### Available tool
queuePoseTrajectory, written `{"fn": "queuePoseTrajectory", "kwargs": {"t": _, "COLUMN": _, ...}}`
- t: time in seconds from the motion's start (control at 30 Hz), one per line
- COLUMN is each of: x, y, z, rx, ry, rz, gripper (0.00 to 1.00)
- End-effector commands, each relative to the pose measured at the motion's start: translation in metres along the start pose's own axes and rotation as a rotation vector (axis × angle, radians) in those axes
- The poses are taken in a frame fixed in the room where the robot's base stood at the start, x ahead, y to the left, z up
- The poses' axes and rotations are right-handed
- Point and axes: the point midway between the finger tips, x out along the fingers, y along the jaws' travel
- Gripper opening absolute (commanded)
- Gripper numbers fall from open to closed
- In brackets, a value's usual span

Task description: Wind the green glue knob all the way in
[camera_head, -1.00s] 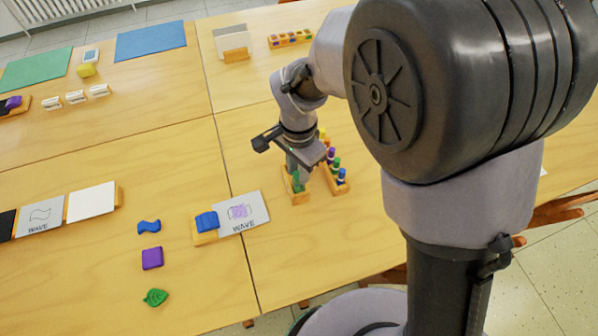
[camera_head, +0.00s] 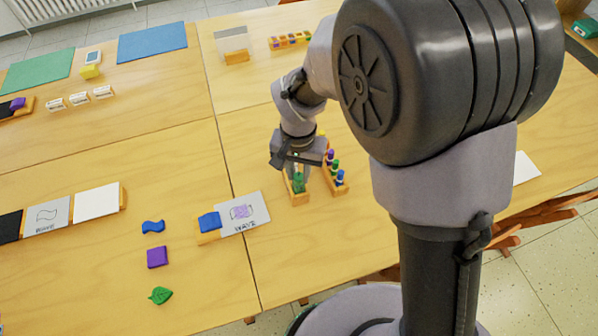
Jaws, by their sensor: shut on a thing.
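The green glue stick (camera_head: 298,186) stands upright in a small wooden holder (camera_head: 299,199) near the middle of the table. My gripper (camera_head: 297,172) points down over it and is shut on its green knob. My wrist and fingers hide much of the glue, and how far the knob is wound is too small to tell.
A wooden rack (camera_head: 341,190) with purple, green and blue glue sticks stands close on the right. A wave card (camera_head: 243,213) and a blue stamp block (camera_head: 209,222) lie to the left. A blue wave piece (camera_head: 153,227), purple square (camera_head: 157,257) and green leaf (camera_head: 160,295) lie further left.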

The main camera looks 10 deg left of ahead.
Motion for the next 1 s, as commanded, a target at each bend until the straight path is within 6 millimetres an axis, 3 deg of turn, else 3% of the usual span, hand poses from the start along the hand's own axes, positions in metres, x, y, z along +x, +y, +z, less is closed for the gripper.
{"fn": "queuePoseTrajectory", "kwargs": {"t": 0.6, "x": -0.0009, "y": 0.0002, "z": 0.0001, "rx": -0.406, "ry": 0.000, "rz": 0.000, "gripper": 0.07}}
{"fn": "queuePoseTrajectory", "kwargs": {"t": 0.9, "x": 0.0001, "y": 0.0000, "z": 0.0001, "rx": -0.437, "ry": 0.000, "rz": 0.000, "gripper": 0.07}}
{"fn": "queuePoseTrajectory", "kwargs": {"t": 0.93, "x": 0.0001, "y": 0.0001, "z": 0.0000, "rx": -0.437, "ry": 0.000, "rz": 0.000, "gripper": 0.25}}
{"fn": "queuePoseTrajectory", "kwargs": {"t": 1.0, "x": 0.0001, "y": 0.0001, "z": 0.0001, "rx": -0.436, "ry": 0.000, "rz": 0.000, "gripper": 0.39}}
